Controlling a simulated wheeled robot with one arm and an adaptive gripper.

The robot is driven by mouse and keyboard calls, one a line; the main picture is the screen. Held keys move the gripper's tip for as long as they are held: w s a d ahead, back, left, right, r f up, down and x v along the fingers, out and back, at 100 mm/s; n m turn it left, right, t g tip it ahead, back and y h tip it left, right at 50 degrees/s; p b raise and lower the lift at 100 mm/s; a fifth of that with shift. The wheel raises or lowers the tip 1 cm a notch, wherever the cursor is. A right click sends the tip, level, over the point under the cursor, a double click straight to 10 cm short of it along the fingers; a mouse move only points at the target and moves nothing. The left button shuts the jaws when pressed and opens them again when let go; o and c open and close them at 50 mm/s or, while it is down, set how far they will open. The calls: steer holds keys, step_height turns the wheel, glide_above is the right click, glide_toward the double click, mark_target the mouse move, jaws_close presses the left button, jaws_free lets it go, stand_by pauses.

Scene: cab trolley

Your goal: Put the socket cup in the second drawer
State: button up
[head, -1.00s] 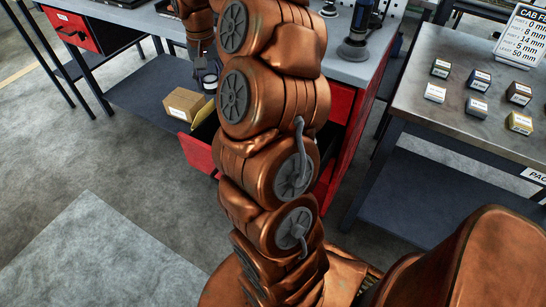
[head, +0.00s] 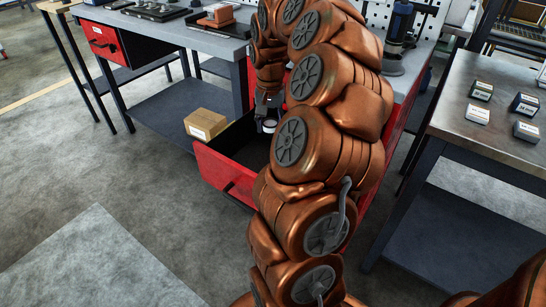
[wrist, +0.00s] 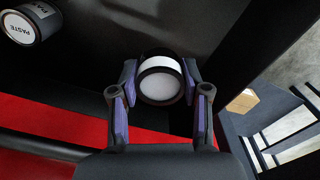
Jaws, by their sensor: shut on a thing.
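The socket cup (wrist: 160,84), dark with a white band and pale round end, is held between the purple-padded fingers of my gripper (wrist: 161,108) in the wrist view. In the head view my gripper (head: 268,112) points down over the open drawer (head: 224,176), with the cup (head: 269,126) below its fingers. The drawer has a red front and dark inside. I cannot tell whether the cup touches the drawer floor. My arm hides the drawer's right part and much of the cabinet, so its place in the stack is unclear.
A can marked PASTE (wrist: 32,22) lies at upper left in the wrist view. A cardboard box (head: 206,124) sits beyond the drawer's left side. A workbench (head: 205,38) stands behind. A metal table with small labelled blocks (head: 490,125) is at right. Floor at left is clear.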

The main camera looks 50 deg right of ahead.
step_height(320, 180, down, 11)
steer(key=shift+b, duration=0.65)
steer(key=shift+f, duration=0.2)
steer(key=o, duration=1.3)
steer(key=shift+o, duration=0.2)
steer(key=shift+r, duration=0.15)
